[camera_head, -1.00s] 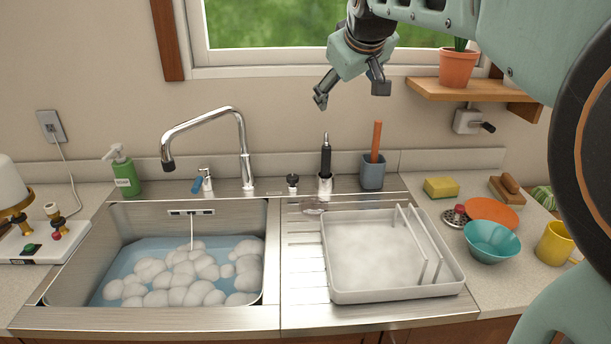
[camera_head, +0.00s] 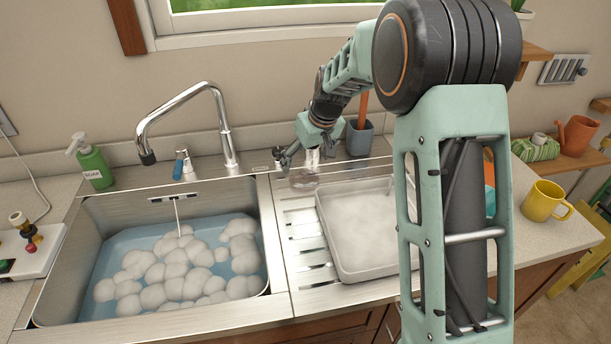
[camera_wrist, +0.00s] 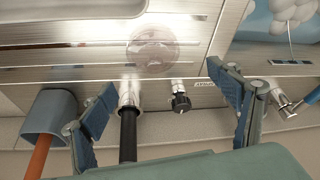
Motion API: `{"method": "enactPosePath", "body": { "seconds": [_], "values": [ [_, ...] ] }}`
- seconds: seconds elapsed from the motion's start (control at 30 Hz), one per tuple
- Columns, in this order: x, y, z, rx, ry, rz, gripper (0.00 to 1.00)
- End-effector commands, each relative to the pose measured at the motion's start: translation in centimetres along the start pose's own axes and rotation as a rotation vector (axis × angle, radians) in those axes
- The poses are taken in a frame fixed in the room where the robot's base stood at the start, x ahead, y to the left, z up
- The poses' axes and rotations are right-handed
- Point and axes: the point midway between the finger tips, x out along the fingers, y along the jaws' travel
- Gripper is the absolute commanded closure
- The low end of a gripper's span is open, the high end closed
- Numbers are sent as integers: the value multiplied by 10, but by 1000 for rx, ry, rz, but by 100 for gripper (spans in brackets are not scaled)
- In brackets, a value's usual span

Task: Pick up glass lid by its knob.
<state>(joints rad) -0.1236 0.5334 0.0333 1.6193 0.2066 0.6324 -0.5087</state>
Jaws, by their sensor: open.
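The glass lid (camera_head: 304,180) is a clear, faint disc lying on the metal drainboard beside the sink, behind the white tray. In the wrist view the lid (camera_wrist: 152,50) shows near the top middle as a see-through circle. Its knob is too faint to make out clearly. My gripper (camera_head: 298,159) is open and empty, low over the back of the counter near the lid. In the wrist view the two blue fingers of my gripper (camera_wrist: 162,82) are spread wide, and the lid appears beyond their tips, roughly between them. I see no contact.
A black-handled sprayer (camera_wrist: 128,135) and a black knob (camera_wrist: 180,102) stand between the fingers in the wrist view. A blue-grey cup (camera_head: 359,138) with an orange handle is close by. The faucet (camera_head: 220,130) and foamy sink (camera_head: 60,300) lie left; the white tray (camera_head: 345,280) lies in front.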

Motion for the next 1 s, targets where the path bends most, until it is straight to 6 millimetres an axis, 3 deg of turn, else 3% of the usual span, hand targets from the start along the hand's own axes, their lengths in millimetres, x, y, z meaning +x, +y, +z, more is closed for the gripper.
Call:
{"method": "enactPosePath", "body": {
  "seconds": [0.1, 0.37, 0.7, 1.0],
  "values": [
    [17, 0, 0, -1, -1, 0, 18],
    [34, 2, 0, 0, -1, 1, 18],
    [74, 8, 0, -1, -1, 1, 18],
    [78, 9, 0, -1, 2, 3, 18]
  ]
}}
